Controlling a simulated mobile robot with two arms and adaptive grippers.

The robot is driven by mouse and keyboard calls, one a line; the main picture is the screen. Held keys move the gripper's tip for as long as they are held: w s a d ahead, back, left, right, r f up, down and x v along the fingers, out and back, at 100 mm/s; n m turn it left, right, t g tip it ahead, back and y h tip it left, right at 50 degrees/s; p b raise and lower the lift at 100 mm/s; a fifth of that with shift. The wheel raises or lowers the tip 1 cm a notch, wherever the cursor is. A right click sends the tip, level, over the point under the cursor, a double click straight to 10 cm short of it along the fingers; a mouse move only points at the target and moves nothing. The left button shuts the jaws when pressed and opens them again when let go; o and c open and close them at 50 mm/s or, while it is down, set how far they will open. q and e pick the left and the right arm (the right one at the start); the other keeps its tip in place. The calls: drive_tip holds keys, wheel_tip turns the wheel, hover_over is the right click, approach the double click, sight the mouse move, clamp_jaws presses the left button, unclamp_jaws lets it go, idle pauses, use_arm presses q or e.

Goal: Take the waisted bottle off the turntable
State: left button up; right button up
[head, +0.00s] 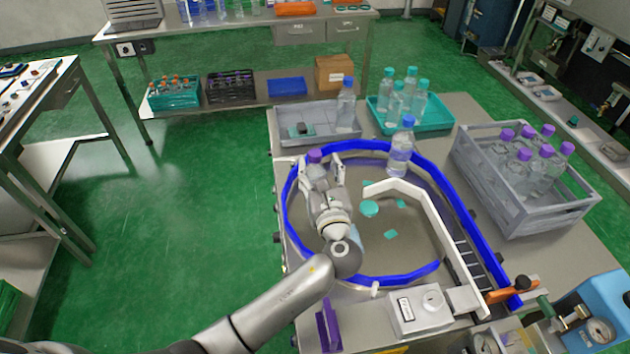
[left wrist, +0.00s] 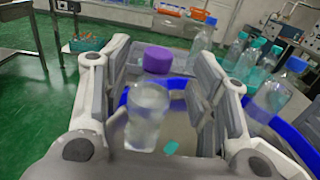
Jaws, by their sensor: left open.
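A clear bottle with a purple cap (head: 315,158) stands upright at the far left of the turntable (head: 405,255), just inside its blue rim. My left gripper (head: 320,164) is open, with one finger on each side of this bottle. In the left wrist view, a gap shows between the bottle and the right finger. A blue-capped bottle (head: 401,152) with a pale band stands at the turntable's far edge. My right gripper is out of view.
A white angled guide (head: 437,217) crosses the turntable, with teal scraps lying near it. Behind stand a grey tray (head: 290,141) with a bottle and a teal tray (head: 443,124) of teal-capped bottles. A grey crate (head: 535,220) of purple-capped bottles is at right.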

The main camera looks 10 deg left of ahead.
sight(316, 158)
use_arm(q)
drive_tip(key=p+x, duration=0.1)
drive_tip(key=x, duration=0.3)
drive_tip(key=shift+w+a+p, duration=0.15)
drive_tip(key=shift+w+p, duration=0.05)
drive_tip(key=shift+p, duration=0.15)
drive_tip(key=shift+w+a, duration=0.25)
drive_tip(key=shift+w, duration=0.2)
drive_tip(key=shift+c, duration=0.7)
drive_tip(key=c, duration=0.5)
clamp_jaws()
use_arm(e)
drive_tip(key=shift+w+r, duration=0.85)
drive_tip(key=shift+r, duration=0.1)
